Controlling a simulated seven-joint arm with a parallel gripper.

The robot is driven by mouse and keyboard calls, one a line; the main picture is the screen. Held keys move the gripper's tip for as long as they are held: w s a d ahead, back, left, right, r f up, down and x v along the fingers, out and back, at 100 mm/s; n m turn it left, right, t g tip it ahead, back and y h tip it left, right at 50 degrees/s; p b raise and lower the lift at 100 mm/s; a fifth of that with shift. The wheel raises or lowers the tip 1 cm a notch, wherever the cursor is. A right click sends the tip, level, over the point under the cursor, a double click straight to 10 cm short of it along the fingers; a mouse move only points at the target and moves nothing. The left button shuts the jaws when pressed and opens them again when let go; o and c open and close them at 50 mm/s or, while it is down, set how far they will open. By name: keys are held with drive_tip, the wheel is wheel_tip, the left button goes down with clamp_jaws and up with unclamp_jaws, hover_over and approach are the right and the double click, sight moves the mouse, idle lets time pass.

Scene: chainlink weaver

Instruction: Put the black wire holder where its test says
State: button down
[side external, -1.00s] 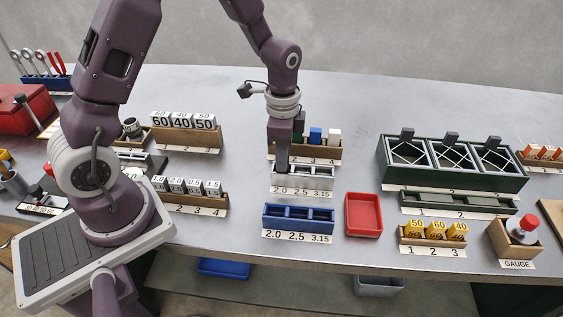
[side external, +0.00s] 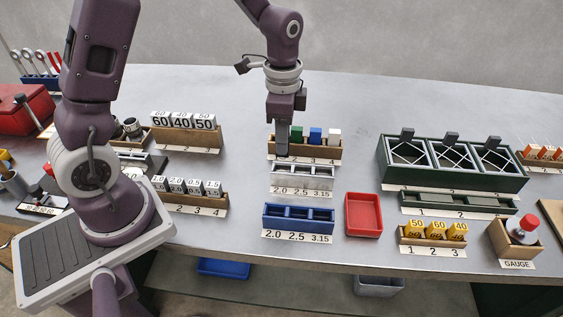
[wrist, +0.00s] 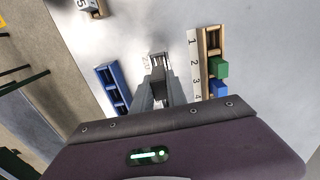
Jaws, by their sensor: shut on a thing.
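My gripper (side external: 283,152) is shut on a dark block, the black wire holder (wrist: 158,76), which shows between the fingertips in the wrist view. In the side view the holder cannot be told apart from the dark fingers. The gripper hangs upright just above the left end of the grey test tray (side external: 315,178), labelled 2.0, 2.5 and 3.15. A blue tray (side external: 298,227) with the same three labels lies in front of it. Behind is a wooden rack (side external: 305,154) with green (side external: 297,133), blue (side external: 315,135) and white (side external: 334,136) holders; its left end is hidden by my gripper.
A red bin (side external: 363,214) stands right of the blue tray. A green three-bay frame (side external: 452,172) stands at the right, with yellow blocks (side external: 437,229) and a gauge box (side external: 514,240) in front. White numbered blocks (side external: 188,186) stand left. Bare table lies between the grey tray and the green frame.

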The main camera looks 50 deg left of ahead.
drive_tip(key=shift+r, duration=0.1)
idle(0.3)
drive_tip(key=w+d+r, duration=0.1)
drive_tip(key=w+d, duration=0.2)
drive_tip(key=d, duration=0.7)
drive_tip(key=w+d+r, duration=0.2)
drive_tip(key=w+d, duration=0.2)
drive_tip(key=d, duration=0.5)
drive_tip(key=f, duration=0.9)
drive_tip(key=shift+s+d+f, duration=0.1)
drive_tip(key=shift+s+d, duration=0.05)
drive_tip(key=shift+d, duration=0.1)
drive_tip(key=shift+f, duration=0.3)
drive_tip(key=shift+f, duration=0.1)
drive_tip(key=c, duration=1.3)
unclamp_jaws()
